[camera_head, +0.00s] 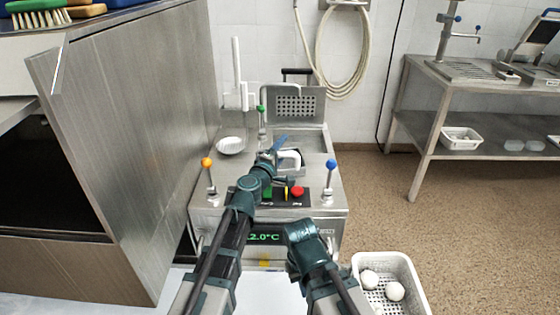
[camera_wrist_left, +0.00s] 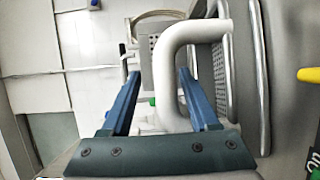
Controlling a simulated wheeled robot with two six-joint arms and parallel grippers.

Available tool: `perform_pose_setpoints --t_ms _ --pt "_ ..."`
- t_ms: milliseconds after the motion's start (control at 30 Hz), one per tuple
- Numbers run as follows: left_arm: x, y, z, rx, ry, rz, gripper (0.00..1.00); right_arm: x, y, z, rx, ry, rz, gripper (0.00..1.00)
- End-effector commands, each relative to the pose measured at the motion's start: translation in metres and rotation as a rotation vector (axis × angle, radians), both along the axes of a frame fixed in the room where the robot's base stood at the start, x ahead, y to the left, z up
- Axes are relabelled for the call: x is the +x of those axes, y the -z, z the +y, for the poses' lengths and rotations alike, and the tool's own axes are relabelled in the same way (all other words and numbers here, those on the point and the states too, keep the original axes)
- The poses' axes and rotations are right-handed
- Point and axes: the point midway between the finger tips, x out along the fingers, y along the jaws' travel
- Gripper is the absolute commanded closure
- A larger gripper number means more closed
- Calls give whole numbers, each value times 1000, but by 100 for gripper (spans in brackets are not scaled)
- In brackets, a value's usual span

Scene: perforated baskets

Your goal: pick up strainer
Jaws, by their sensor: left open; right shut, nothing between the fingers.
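A thick white bent handle (camera_head: 290,158), apparently the strainer's, shows at the well of the steel machine (camera_head: 322,185). My left gripper (camera_head: 281,146) is open over the machine, right at this handle. A perforated metal surface (camera_wrist_left: 221,80) lies beside the handle. Most of the strainer's body is hidden in the head view. My right gripper (camera_head: 302,236) is shut and empty, low before the machine's front.
Orange (camera_head: 207,163) and blue (camera_head: 331,164) knobbed levers stand at the machine's front corners. A perforated panel (camera_head: 294,104) rises at its back. A white basket (camera_head: 416,284) with round white items lies at lower right. A steel cabinet (camera_head: 130,130) stands close on the left.

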Motion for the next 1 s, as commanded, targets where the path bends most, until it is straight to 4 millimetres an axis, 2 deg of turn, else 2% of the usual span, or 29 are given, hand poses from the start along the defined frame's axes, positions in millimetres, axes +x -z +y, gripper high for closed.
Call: perform_pose_setpoints --t_ms 67,300,633,1000 --pt "9 0 -4 0 1 0 39 0 1 0 0 0 0 100" --pt "8 1 -6 1 0 0 39 0 1 0 0 0 0 100" --pt "8 0 -5 0 0 0 98 0 1 0 0 0 0 100" --pt "8 0 -4 0 0 0 100 0 1 0 0 0 0 100"
